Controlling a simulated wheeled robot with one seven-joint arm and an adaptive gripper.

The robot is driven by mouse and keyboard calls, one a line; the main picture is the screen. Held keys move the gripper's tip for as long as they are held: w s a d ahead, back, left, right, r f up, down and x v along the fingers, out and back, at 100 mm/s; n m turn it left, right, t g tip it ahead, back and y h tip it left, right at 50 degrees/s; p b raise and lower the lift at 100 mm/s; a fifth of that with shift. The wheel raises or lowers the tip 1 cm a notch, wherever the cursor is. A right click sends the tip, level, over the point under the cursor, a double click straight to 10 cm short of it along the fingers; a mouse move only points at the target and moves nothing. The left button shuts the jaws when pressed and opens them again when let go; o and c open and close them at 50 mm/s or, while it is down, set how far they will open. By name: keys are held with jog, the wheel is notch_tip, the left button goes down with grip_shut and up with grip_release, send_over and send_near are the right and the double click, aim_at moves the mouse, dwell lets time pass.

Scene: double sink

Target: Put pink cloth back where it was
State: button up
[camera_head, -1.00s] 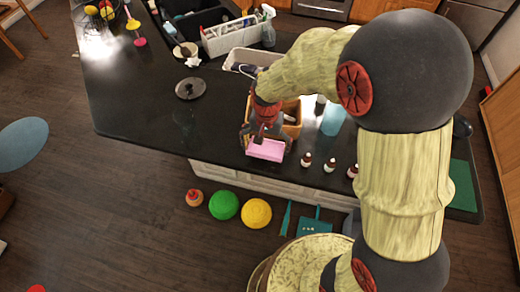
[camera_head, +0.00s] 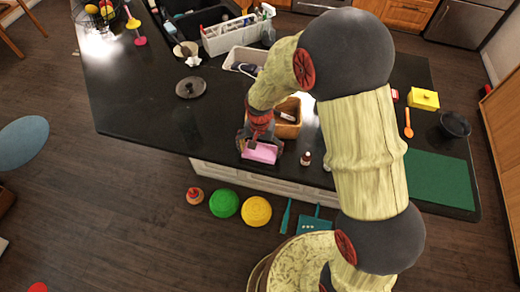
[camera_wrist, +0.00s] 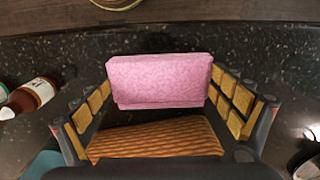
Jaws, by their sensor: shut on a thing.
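The pink cloth (camera_head: 260,152) looks like a folded block. It is at the front edge of the black counter (camera_head: 130,112) in the head view. My gripper (camera_head: 260,147) points down and is shut on it, with a finger at each side. In the wrist view the cloth (camera_wrist: 160,80) shows between the finger pads of my gripper (camera_wrist: 160,95). An orange-brown striped surface (camera_wrist: 155,138) lies below it in that view; I cannot tell what it belongs to. I cannot tell whether the cloth touches the counter.
A brown basket (camera_head: 289,128) stands just behind my gripper. A small brown bottle (camera_head: 306,159) stands to the right, and it or a similar bottle shows in the wrist view (camera_wrist: 37,93). A grey lid (camera_head: 190,88) lies left. Bare counter lies left of my gripper.

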jog(key=o, duration=0.9)
jog(key=shift+f, duration=0.1)
notch_tip(320, 180, up, 13)
jog(key=b, duration=0.1)
notch_tip(320, 180, up, 12)
jog(key=n+t, duration=0.2)
send_over(261, 151)
jog(key=s+d, duration=0.7)
jog(key=s+d+r+n+t, duration=0.1)
jog(key=s+d+r, duration=0.2)
jog(key=s, duration=0.3)
jog(key=s+d+r+n+t, duration=0.1)
jog(key=s+d+r+t, duration=0.1)
jog(key=s, duration=0.5)
jog(key=shift+d+r+t, duration=0.3)
jog(key=shift+d+r, duration=0.45)
jog(key=shift+d, duration=0.2)
jog(key=shift+f, duration=0.1)
notch_tip(261, 151, down, 20)
jog(key=b, duration=2)
